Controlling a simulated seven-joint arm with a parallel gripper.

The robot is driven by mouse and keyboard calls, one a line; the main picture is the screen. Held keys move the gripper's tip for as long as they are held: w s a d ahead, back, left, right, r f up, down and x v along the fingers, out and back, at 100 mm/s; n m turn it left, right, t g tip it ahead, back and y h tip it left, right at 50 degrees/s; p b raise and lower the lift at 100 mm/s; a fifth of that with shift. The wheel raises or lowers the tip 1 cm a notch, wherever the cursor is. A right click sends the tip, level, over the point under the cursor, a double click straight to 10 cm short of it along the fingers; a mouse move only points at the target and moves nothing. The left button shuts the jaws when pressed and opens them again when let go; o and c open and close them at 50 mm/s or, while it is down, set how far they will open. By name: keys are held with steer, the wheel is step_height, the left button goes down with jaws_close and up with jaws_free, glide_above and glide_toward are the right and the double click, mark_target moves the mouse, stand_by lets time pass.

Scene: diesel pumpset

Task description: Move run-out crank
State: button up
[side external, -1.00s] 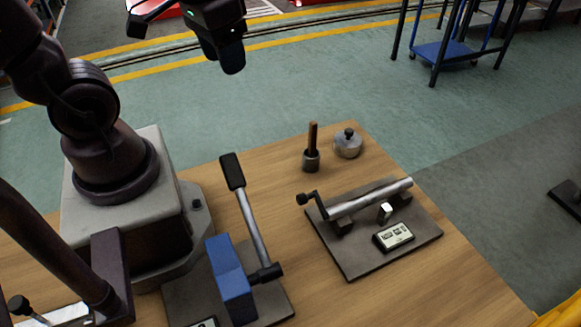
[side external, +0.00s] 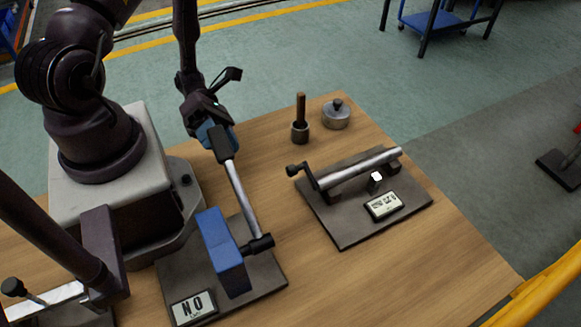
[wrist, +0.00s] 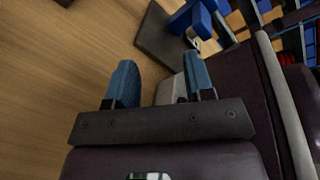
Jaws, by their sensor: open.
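A crank (side external: 297,172) with a black knob and short arm sits at the left end of a silver shaft (side external: 358,167), which lies in supports on a dark plate (side external: 340,235). I take this as the run-out crank; the label's small print is unreadable. My gripper (side external: 215,132) is well to the left of it, with blue fingers just behind the black grip of a tall silver lever (side external: 240,195). I cannot tell whether they touch. In the wrist view my gripper (wrist: 160,85) is open, with no clear object held between its fingers.
A blue block (side external: 220,245) stands beside the lever on another dark plate with a label (side external: 193,307). A wooden-handled tool (side external: 300,120) and a round metal weight (side external: 336,115) stand behind the crank plate. The wooden table is clear at front right.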

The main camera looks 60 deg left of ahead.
mark_target(291, 167)
steer(key=n+t, duration=0.1)
steer(key=n, duration=0.1)
steer(key=w+f+n+t, duration=0.1)
steer(key=n, duration=0.1)
steer(key=w+f+n+t, duration=0.1)
steer(key=n+t, duration=0.1)
steer(key=n, duration=0.1)
steer(key=shift+f+h, duration=0.1)
steer(key=shift+h, duration=0.3)
steer(key=shift+w+a+n+t, duration=0.35)
steer(key=shift+w+n+t, duration=0.35)
steer(key=shift+n, duration=0.3)
steer(key=shift+w+a+r+n+t, duration=0.15)
steer(key=shift+w+r+n+t, duration=0.3)
steer(key=shift+n, duration=0.55)
steer(key=x, duration=1.3)
steer(key=shift+f, duration=0.3)
steer(key=c, duration=0.9)
